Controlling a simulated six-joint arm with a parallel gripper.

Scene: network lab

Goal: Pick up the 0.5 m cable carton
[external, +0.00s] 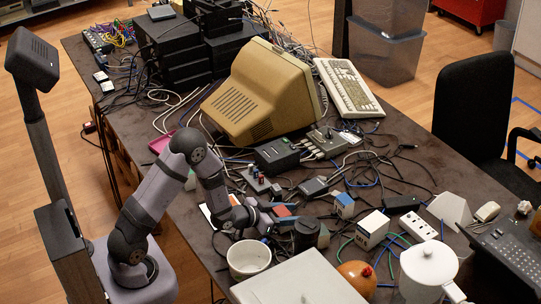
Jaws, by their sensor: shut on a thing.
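My gripper (268,212) is low over the table, left of the middle of the cluttered area. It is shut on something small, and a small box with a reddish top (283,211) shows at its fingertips. The fingers and my arm partly hide this box. A small blue-and-white carton (344,206) stands to the right of my gripper, apart from it. A larger white carton with a dark label (372,231) stands further right. Print on the boxes is too small to read, so I cannot tell which is the 0.5 m one.
A dark cylinder (306,234) and a white bowl (249,260) stand close to my gripper. A white lidded pot (428,270), an orange round object (356,277) and a power strip (419,228) are at the right. A beige monitor (250,95) stands behind. Loose cables cover much of the table.

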